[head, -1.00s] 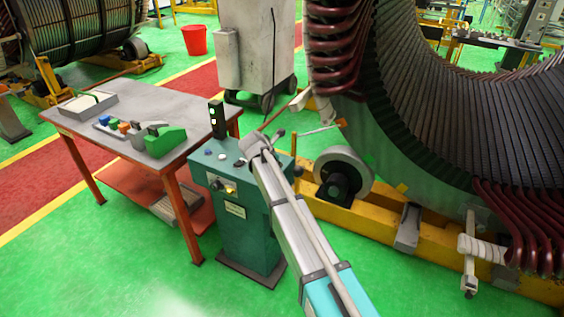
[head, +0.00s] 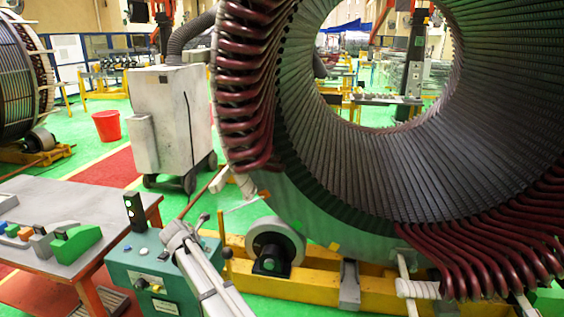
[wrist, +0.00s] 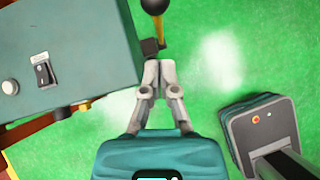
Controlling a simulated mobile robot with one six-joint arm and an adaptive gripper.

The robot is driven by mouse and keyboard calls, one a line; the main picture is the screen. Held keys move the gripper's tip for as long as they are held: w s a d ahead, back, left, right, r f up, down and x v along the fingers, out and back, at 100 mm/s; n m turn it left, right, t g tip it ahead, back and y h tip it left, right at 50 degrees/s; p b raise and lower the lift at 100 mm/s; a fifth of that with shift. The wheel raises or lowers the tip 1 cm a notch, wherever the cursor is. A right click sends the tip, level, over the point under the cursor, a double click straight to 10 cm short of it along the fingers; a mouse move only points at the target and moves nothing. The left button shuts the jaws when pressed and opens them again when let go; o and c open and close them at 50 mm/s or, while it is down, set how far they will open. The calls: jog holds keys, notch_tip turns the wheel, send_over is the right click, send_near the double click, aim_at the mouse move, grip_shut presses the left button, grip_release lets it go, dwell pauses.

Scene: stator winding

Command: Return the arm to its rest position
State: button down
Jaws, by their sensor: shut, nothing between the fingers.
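My gripper (wrist: 153,78) shows in the wrist view, with its two grey fingers closed together and nothing between them. Its fingertips are beside the base of a lever (wrist: 158,27) with a yellow shaft and black ball knob; I cannot tell whether they touch it. The lever is on the side of a teal control cabinet (wrist: 75,60), which fills the left of the wrist view. In the head view, my pale arm (head: 200,270) reaches up from the bottom, in front of the cabinet (head: 130,270). The gripper's fingers cannot be made out there.
A workbench (head: 60,205) with small parts stands left of the cabinet. The large stator (head: 400,150), with dark red coils, rests on a yellow frame (head: 320,285) at right. A grey wheeled cabinet (head: 165,120) and red bucket (head: 106,125) stand behind. Green floor (wrist: 215,65) is open beside the gripper.

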jog(key=s+d+f+m+g, duration=0.15)
jog(key=d+m, duration=0.55)
jog(key=d, duration=0.7)
jog(key=s+d+f+m+g, duration=0.1)
jog(key=s+d+m+g, duration=0.2)
jog(key=d+m, duration=0.75)
jog(key=s+d+m+g+y, duration=0.1)
jog(key=s+d+m, duration=0.6)
jog(key=d, duration=0.5)
jog(key=s+d+f+m+g+y, duration=0.1)
jog(key=s+d+m, duration=0.6)
jog(key=s+d, duration=0.3)
jog(key=shift+d+f+g+y, duration=0.2)
jog(key=shift+d+g+y, duration=0.15)
jog(key=shift+d, duration=1.15)
jog(key=shift+m, duration=0.25)
